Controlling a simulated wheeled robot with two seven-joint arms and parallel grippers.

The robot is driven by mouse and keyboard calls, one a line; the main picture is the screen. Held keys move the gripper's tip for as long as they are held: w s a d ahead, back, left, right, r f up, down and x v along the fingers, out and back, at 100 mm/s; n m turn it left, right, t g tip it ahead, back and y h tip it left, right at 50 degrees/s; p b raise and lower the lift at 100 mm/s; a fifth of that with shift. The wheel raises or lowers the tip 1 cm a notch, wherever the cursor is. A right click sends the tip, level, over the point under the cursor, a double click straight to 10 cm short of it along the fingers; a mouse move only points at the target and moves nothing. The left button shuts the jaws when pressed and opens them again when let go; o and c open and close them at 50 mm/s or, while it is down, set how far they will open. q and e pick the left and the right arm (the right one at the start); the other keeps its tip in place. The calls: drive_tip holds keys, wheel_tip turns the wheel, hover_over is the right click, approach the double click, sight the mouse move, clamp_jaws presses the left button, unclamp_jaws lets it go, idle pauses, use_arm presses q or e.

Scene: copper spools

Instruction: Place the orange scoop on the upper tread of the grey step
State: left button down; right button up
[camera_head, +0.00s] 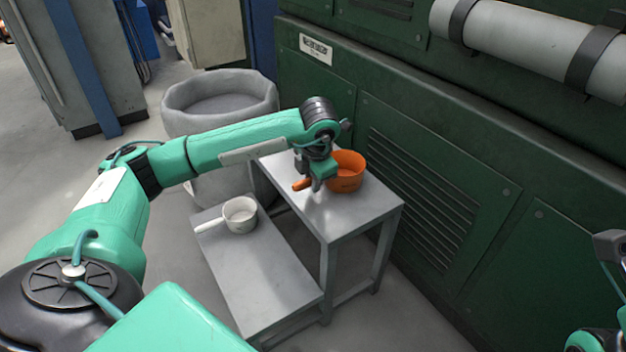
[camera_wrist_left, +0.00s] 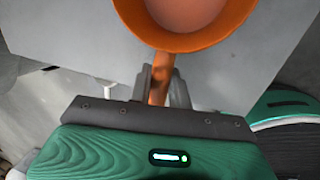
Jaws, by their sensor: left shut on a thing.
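The orange scoop (camera_head: 346,171) is at the upper tread (camera_head: 352,216) of the grey step, near its back. My left gripper (camera_head: 312,183) is shut on the scoop's handle. In the left wrist view the handle of the scoop (camera_wrist_left: 185,40) runs down between the two fingers of the left gripper (camera_wrist_left: 160,88). The scoop's bowl is upright with its opening facing up. I cannot tell whether its base touches the tread. Part of a right-arm piece (camera_head: 600,335) shows at the right edge, but its fingers do not show.
A white scoop (camera_head: 240,215) stands on the lower tread (camera_head: 262,275), its handle pointing left. A large grey sack-like container (camera_head: 222,95) stands behind the step. A green machine cabinet (camera_head: 430,190) rises close behind and right. The front of the upper tread is clear.

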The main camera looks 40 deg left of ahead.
use_arm(q)
drive_tip(key=c, duration=1.3)
unclamp_jaws()
drive_tip(key=shift+f, duration=0.15)
